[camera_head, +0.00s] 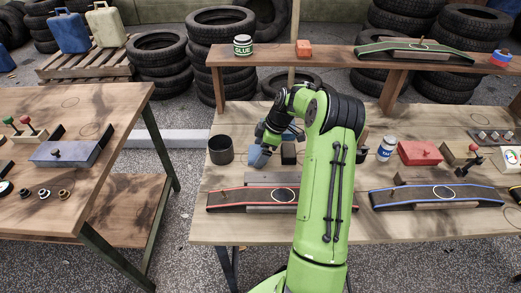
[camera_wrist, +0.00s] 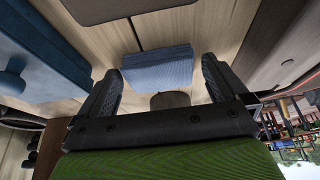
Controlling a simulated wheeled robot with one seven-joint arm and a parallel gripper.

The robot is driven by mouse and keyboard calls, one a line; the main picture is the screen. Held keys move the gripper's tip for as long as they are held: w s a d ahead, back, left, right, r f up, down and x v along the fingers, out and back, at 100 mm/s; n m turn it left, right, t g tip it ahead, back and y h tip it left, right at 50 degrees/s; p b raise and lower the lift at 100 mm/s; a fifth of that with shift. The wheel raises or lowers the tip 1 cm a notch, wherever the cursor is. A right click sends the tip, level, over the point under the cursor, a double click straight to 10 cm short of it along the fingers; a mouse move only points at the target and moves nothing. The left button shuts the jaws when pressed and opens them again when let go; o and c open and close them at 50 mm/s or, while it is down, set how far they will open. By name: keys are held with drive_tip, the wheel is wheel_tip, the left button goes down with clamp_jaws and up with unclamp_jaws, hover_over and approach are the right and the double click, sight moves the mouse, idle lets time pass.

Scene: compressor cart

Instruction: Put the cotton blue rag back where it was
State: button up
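My gripper (camera_head: 264,148) reaches down over the right-hand table, just right of a dark cup. In the wrist view my gripper (camera_wrist: 161,75) has its two fingers wide apart. The blue rag (camera_wrist: 157,68), a folded light-blue block of cloth, shows between and beyond the fingertips. Its left edge is near one finger and a narrow gap shows at the other. In the head view the rag (camera_head: 259,158) shows partly below my gripper. I cannot tell whether it touches the table.
The dark cup (camera_head: 220,150) stands left of my gripper. A red-edged ramp (camera_head: 230,199) lies in front. A larger blue object (camera_wrist: 45,65) is close by in the wrist view. A shelf (camera_head: 340,57) runs behind; a white-and-blue jar (camera_head: 386,148) stands right of my arm.

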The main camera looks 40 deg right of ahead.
drive_tip(key=p+v, duration=0.4)
drive_tip(key=v, duration=0.8)
drive_tip(key=a+r+m+h, duration=0.2)
drive_tip(key=a+r, duration=0.5)
drive_tip(key=a, duration=0.3)
drive_tip(key=s+a+r+m+h, duration=0.1)
drive_tip(key=s+a+r+m, duration=0.1)
drive_tip(key=s+a+r, duration=0.55)
drive_tip(key=s+a+f+m+t, duration=0.1)
drive_tip(key=s+a+m, duration=0.2)
drive_tip(key=s, duration=0.5)
drive_tip(key=s+a+f+m+t, duration=0.1)
drive_tip(key=s+a+m, duration=0.2)
drive_tip(key=s+a, duration=0.3)
drive_tip(key=s, duration=0.2)
drive_tip(key=shift+s+a+f+m+t+h, duration=0.2)
drive_tip(key=shift+s+f+m+t+h, duration=0.1)
drive_tip(key=shift+f+t, duration=0.1)
drive_tip(key=shift+r, duration=0.15)
